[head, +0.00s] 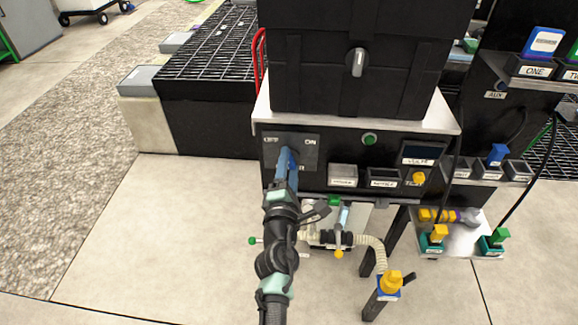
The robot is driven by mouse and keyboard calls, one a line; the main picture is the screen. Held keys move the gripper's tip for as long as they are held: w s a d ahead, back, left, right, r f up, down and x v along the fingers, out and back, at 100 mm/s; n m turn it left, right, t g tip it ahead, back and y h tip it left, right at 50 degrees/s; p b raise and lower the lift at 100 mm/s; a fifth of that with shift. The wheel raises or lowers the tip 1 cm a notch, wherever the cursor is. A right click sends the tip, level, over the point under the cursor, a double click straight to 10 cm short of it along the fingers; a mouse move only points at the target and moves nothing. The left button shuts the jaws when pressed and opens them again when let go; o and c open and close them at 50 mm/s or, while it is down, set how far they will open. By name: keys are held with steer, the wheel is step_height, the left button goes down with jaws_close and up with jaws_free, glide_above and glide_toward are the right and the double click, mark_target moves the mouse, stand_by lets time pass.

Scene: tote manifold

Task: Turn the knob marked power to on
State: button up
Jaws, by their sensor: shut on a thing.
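The dark power plate (309,153) is on the left of the black panel front, with OFF at its upper left and ON at its upper right. Below, only the end of a label, an R, shows. My gripper (286,158) reaches up to the middle of this plate from below and is shut on the power knob there. The knob is hidden behind the gripper and my wrist, so its pointing direction cannot be told.
A black tote (345,80) sits above. Hoses and valves (338,238) hang below, close to my arm.

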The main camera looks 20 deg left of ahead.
steer(key=m+b, duration=0.1)
steer(key=m, duration=0.5)
steer(key=shift+f, duration=0.1)
steer(key=m+b, duration=0.1)
steer(key=m, duration=0.6)
steer(key=shift+b, duration=0.4)
steer(key=o, duration=1.4)
steer(key=shift+c, duration=0.2)
steer(key=p+v, duration=0.3)
steer(key=v, duration=1)
